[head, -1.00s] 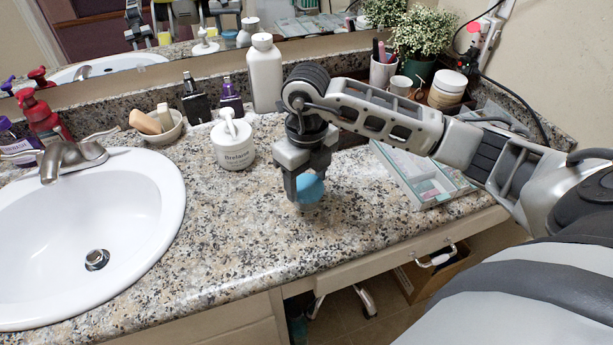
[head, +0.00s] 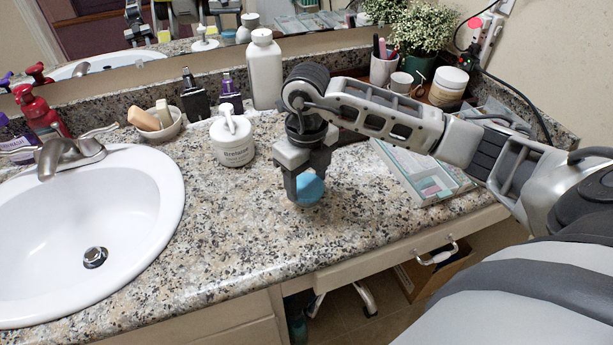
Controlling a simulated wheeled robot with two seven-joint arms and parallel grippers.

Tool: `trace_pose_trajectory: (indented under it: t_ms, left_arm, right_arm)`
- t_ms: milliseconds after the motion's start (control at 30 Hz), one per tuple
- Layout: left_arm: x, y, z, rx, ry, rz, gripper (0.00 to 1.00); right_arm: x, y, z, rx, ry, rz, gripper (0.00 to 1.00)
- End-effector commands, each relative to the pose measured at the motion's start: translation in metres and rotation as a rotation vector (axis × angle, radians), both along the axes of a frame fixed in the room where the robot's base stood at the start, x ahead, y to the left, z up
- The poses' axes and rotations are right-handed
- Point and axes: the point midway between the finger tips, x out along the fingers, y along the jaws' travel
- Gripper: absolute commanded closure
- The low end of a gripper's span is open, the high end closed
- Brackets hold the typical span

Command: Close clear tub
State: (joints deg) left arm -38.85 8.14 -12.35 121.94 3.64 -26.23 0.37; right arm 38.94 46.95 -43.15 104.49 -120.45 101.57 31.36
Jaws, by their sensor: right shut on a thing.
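My right gripper (head: 304,185) is shut on a rounded blue object (head: 309,189), at the middle of the granite counter. The fingers hide part of the blue object, and I cannot tell whether it touches the counter. No tub shows that I can clearly call clear. A white, labelled tub (head: 233,150) stands upright left of the gripper, with a white piece sticking up from its top. A jar with a white lid (head: 452,77) stands at the back right, apart from the gripper. My left gripper is not directly in view.
A white sink (head: 80,225) fills the left of the counter (head: 230,220). Behind are a soap dish (head: 168,132), dark bottles and a tall white bottle (head: 264,75). A flat pale box (head: 432,180) lies right of the gripper, under my arm. The front middle is clear.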

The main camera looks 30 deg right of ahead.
Motion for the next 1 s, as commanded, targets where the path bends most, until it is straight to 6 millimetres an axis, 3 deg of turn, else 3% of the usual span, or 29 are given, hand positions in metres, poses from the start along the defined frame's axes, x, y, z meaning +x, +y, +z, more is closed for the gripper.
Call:
trace_pose_trajectory:
  t_ms: [667, 700, 767, 967, 1000]
  left_arm:
    - [-0.0002, 0.0000, -0.0026, 0.000, 0.001, 0.000, 0.64]
    - [-0.0002, 0.0000, -0.0026, 0.000, 0.002, 0.000, 0.64]
    - [-0.0002, 0.0000, -0.0026, 0.000, 0.002, 0.000, 0.64]
    - [-0.0003, 0.0000, -0.0027, 0.000, 0.002, 0.000, 0.64]
    - [-0.0003, 0.0000, -0.0027, 0.000, 0.002, 0.000, 0.64]
  right_arm:
    - [0.0001, 0.0000, -0.0020, 0.000, -0.001, 0.000, 0.62]
    - [0.0001, 0.0000, -0.0020, 0.000, -0.001, 0.000, 0.33]
    - [0.0001, 0.0000, -0.0020, 0.000, -0.001, 0.000, 0.17]
    - [0.0001, 0.0000, -0.0021, 0.000, 0.000, 0.000, 0.16]
    - [0.0001, 0.0000, -0.0021, 0.000, 0.000, 0.000, 0.08]
